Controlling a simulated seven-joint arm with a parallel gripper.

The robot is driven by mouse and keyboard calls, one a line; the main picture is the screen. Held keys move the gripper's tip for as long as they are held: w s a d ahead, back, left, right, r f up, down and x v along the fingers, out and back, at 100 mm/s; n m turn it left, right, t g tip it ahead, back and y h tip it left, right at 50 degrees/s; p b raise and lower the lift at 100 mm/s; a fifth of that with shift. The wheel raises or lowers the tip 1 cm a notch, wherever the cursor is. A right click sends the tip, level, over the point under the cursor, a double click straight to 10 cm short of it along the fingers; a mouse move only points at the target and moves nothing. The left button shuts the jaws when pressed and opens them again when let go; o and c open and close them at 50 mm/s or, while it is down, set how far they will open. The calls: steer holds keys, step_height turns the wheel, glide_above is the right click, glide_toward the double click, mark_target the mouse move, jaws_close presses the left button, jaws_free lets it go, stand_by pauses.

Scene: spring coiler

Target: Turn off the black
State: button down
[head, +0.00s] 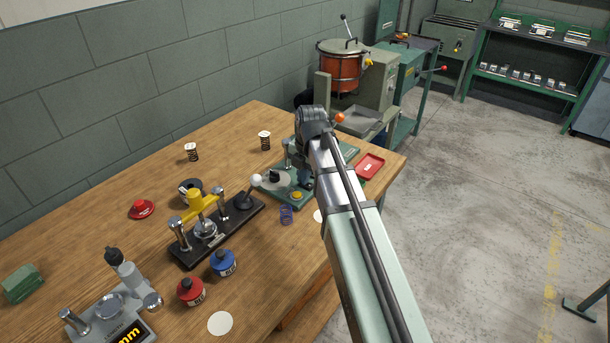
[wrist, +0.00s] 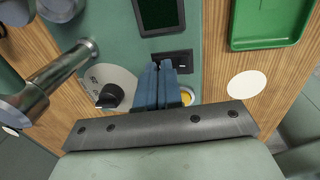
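The black rocker switch (wrist: 181,56) sits in a black plate on the green base of the machine (wrist: 120,40) in the wrist view. My gripper (wrist: 166,66) has its two blue fingers side by side with almost no gap, nothing seen between them. The fingertips overlap the lower left edge of the switch plate; I cannot tell whether they touch it. A black knob (wrist: 110,97) on a pale round dial is left of the fingers. A yellow button (wrist: 187,96) is partly hidden right of them. In the head view the machine's green base (head: 283,192) is partly behind my arm.
A green tray (wrist: 235,30) and a white disc (wrist: 247,85) lie right of the machine in the wrist view. A metal post (wrist: 60,75) rises at left. The head view shows a red tray (head: 370,166), a purple spring (head: 286,215) and a black-based press (head: 185,257) on the table.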

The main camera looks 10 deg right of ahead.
mark_target(310, 185)
steer(key=shift+a+f, duration=0.1)
steer(key=shift+f, duration=0.35)
steer(key=shift+s+d, duration=0.55)
steer(key=shift+s, duration=0.1)
steer(key=shift+w+r, duration=0.2)
steer(key=shift+r, duration=0.4)
step_height(310, 185, up, 14)
steer(key=f, duration=1.4)
steer(key=shift+w+a, duration=0.25)
steer(key=shift+w, duration=0.15)
